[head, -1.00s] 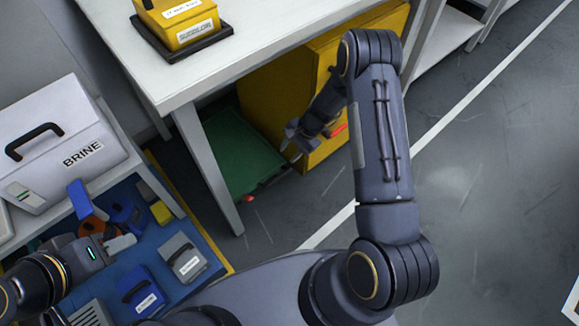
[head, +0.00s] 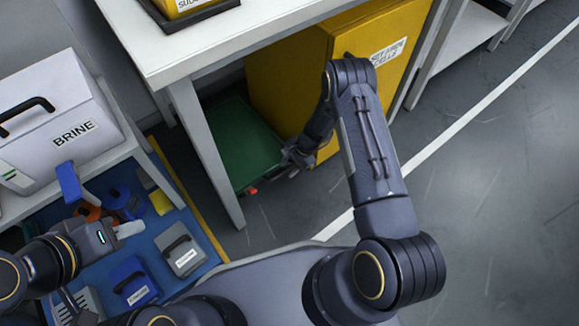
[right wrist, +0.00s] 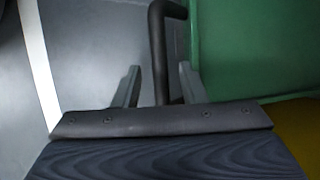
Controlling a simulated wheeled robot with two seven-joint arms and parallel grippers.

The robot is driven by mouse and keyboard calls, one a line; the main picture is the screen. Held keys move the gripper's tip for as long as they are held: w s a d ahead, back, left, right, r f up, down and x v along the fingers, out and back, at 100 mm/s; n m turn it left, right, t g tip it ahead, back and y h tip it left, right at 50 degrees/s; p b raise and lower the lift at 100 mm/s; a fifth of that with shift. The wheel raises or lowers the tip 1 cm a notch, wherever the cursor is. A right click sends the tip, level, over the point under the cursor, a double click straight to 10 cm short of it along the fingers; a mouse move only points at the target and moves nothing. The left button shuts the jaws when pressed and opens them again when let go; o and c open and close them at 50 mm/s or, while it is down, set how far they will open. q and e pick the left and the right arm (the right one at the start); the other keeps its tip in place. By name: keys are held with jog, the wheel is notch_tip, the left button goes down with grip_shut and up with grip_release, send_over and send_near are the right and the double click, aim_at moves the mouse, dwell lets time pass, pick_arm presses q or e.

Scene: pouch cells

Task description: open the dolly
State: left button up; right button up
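The green dolly (head: 236,145) lies low under the white table, beside the yellow cabinet, with a red bit at its front corner. In the right wrist view its green side (right wrist: 250,50) is at the right, and a black bar handle (right wrist: 158,45) runs down between my fingers. My right gripper (head: 288,163) is at the dolly's front right edge. Its two fingers (right wrist: 160,88) stand apart on either side of the bar, with gaps showing. My left gripper (head: 130,230) is over the blue shelf at the left, away from the dolly; its finger opening is too small to judge.
The yellow cabinet (head: 285,90) stands right of the dolly, under the white table (head: 190,50), whose leg (head: 208,150) is left of my right gripper. Grey floor (head: 480,200) is open at right.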

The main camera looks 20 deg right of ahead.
jog(key=shift+c, duration=0.4)
grip_shut()
jog(key=shift+s, duration=0.1)
